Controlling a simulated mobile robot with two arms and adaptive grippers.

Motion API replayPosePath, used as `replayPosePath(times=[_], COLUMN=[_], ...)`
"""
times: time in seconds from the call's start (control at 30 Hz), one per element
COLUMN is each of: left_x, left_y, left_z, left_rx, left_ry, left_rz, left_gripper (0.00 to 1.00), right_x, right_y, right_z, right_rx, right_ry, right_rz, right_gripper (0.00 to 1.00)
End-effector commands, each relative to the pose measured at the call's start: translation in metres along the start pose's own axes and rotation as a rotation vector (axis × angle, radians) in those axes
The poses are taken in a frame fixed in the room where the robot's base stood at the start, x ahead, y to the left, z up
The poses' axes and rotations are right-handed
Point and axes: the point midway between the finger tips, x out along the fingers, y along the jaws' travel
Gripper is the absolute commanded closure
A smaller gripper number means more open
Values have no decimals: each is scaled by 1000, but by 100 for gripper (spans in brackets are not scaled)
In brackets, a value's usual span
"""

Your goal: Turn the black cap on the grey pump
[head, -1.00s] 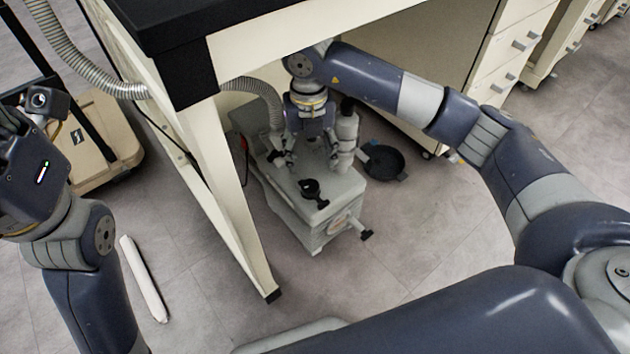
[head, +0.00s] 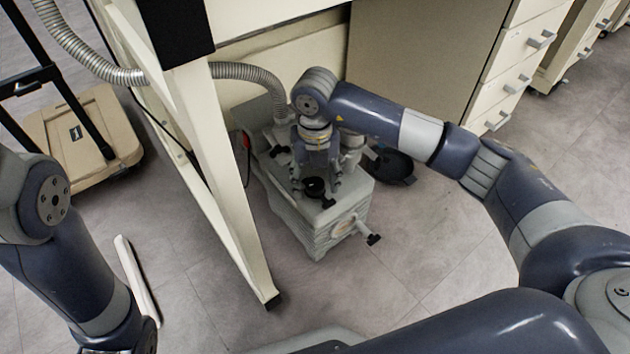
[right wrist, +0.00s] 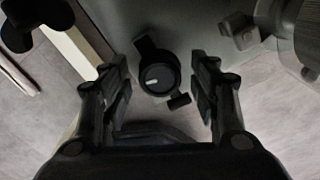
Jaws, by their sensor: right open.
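The grey pump (head: 314,236) stands on the floor under the bench. Its black cap (head: 314,187) is on top, near the front end, partly hidden behind my right gripper (head: 313,194). In the right wrist view the round black cap (right wrist: 158,79) has a short white mark and side lugs. It appears between the two open fingers of my right gripper (right wrist: 163,88), with gaps on both sides. The fingers do not visibly touch it; the height gap is hard to judge. My left arm shows at the left edge of the head view, but its gripper is out of view.
A bench leg (head: 226,170) stands left of the pump, and a ribbed hose (head: 245,72) runs behind it. A black pan (head: 392,166) lies to the right. The floor in front is clear.

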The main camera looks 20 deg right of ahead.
Motion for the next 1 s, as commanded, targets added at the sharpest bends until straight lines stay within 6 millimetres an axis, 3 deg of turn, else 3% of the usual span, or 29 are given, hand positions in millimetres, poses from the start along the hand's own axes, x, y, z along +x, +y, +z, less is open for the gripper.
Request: replayPosePath(times=[0.17,0.3,0.37,0.73,1.0], left_x=[0,0,0,3,0], left_y=[0,0,0,0,-4], left_z=[0,0,0,1,9], left_rx=[0,0,0,-1,-6], left_ry=[0,0,0,3,-25], left_rz=[0,0,0,-1,-16], left_gripper=[60,60,60,60,60], right_x=[0,0,0,-2,-4], right_y=[0,0,0,0,0], right_z=[0,0,0,0,0], right_rx=[0,0,0,-35,-193], right_ry=[0,0,0,0,-2], right_rz=[0,0,0,0,-1], right_gripper=[46,78,88,88,88])
